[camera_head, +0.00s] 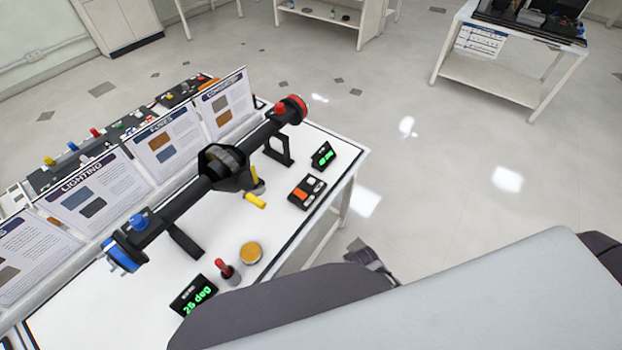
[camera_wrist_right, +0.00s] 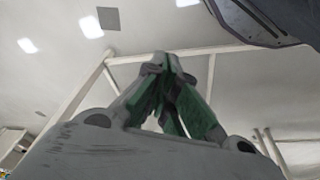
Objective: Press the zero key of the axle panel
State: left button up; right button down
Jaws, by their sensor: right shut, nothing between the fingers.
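The axle panel (camera_head: 306,192) is a small black box on the white table, right of the axle (camera_head: 222,168). It has an orange key (camera_head: 300,193) and pale keys; any lettering is too small to read, so I cannot tell which is the zero key. My right gripper (camera_wrist_right: 168,75) is shut and empty in the right wrist view, its green finger pads meeting at the tips. In the head view my right arm hides most of it; a dark part of it (camera_head: 372,262) shows past the table's right edge, apart from the panel. My left gripper is not in view.
A display reading 25 deg (camera_head: 194,297), a red-knobbed lever (camera_head: 225,268) and a round amber piece (camera_head: 250,253) stand at the table's near side. Another green display (camera_head: 323,155) stands behind the panel. Upright sign boards (camera_head: 165,141) line the left. Floor right of the table is free.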

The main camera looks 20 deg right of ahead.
jog(key=w+a+r+t+y+p, duration=0.1)
jog(key=w+a+r+p, duration=0.2)
jog(key=r, duration=0.6)
jog(key=w+a+r+y, duration=0.15)
jog(key=w+r, duration=0.25)
jog(key=r, duration=0.5)
jog(key=w+a+r+t+y+p, duration=0.1)
jog(key=w+a+r+p, duration=0.2)
jog(key=r, duration=0.7)
jog(key=w+a+r+y, duration=0.2)
jog(key=w+a, duration=0.1)
jog(key=w, duration=0.6)
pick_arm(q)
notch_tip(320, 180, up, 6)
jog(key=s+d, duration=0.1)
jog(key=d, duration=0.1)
pick_arm(e)
jog(key=w+d+r+m+t, duration=0.1)
jog(key=w+d, duration=0.5)
jog(key=w, duration=0.6)
jog(key=shift+r+m+t+y, duration=0.2)
jog(key=shift+m+t+y, duration=0.3)
jog(key=shift+m, duration=0.2)
pick_arm(q)
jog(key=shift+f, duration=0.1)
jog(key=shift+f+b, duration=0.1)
jog(key=shift+b, duration=0.2)
pick_arm(e)
jog(key=shift+f, duration=0.2)
